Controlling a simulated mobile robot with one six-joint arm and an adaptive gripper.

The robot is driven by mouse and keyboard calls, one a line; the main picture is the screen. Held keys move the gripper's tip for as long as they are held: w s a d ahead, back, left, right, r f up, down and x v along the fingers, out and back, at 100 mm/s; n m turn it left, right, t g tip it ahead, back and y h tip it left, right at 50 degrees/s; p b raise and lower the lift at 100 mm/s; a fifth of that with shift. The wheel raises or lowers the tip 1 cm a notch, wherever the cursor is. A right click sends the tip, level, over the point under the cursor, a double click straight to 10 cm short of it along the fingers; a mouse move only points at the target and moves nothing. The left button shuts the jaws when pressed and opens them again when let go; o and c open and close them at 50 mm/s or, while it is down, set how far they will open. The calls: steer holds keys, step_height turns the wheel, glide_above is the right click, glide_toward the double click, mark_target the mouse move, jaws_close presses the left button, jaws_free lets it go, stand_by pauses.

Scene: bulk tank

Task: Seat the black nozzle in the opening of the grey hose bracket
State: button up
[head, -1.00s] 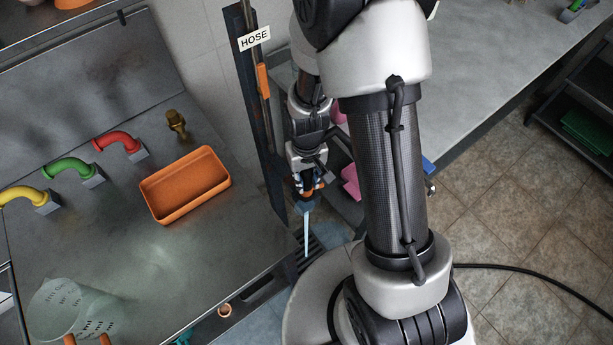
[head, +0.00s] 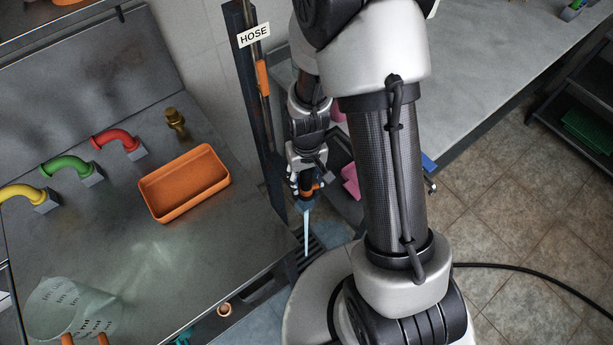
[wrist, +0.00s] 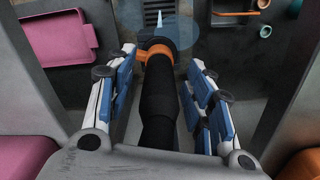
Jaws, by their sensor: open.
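The black nozzle (wrist: 159,95) with its orange collar (wrist: 157,50) runs between my fingers in the wrist view, pointing away from the camera. In the head view, its orange part (head: 308,190) shows at my gripper (head: 306,188), and a pale blue stream (head: 306,232) runs down below it. My gripper (wrist: 163,58) is open in the wrist view, with its blue-padded fingers apart on both sides of the nozzle and gaps between. I cannot clearly make out the grey hose bracket, so I cannot tell how the nozzle sits in it.
A dark post with a HOSE sign (head: 254,36) stands just left of my gripper. The steel counter at left holds an orange tray (head: 184,184) and coloured pipes. A floor grate (head: 312,250) lies below. A pink tray (wrist: 57,38) is at left in the wrist view.

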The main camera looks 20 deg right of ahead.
step_height(320, 180, up, 12)
steer(key=shift+r, duration=0.1)
stand_by(0.5)
stand_by(0.5)
